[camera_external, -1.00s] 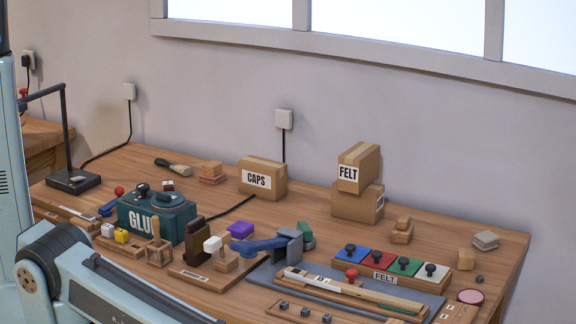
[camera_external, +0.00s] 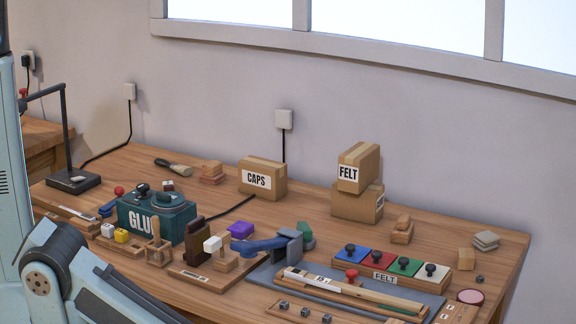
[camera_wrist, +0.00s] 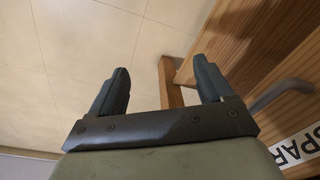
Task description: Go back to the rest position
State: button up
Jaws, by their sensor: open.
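My gripper (camera_wrist: 160,85) shows in the wrist view with its two dark fingers wide apart and nothing between them. It points at a pale tiled floor (camera_wrist: 70,40) beside the wooden leg (camera_wrist: 172,85) of a bench. In the external view only my arm shows, at the lower left in front of the workbench (camera_external: 110,270); the gripper itself is outside that picture.
The bench holds a green GLUE box (camera_external: 160,215), a CAPS box (camera_external: 262,178), stacked FELT boxes (camera_external: 357,165), a felt tray (camera_external: 385,277) with colored knobbed blocks, and a piano key (camera_external: 320,282) on a grey plate. In the wrist view, a wooden front with a grey handle (camera_wrist: 282,93) is close on the right.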

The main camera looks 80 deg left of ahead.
jog(key=s+a+n+g, duration=0.1)
jog(key=s+a+g, duration=0.1)
jog(key=s+a, duration=0.3)
jog(key=s+a+f+g, duration=0.1)
jog(key=s+a+g, duration=0.2)
jog(key=s, duration=0.9)
jog(key=s+a+n+g, duration=0.1)
jog(key=s+a+g, duration=0.1)
jog(key=s+a, duration=0.5)
jog(key=shift+s+f+n+g, duration=0.3)
jog(key=shift+s+f+g, duration=0.1)
jog(key=shift+s, duration=0.6)
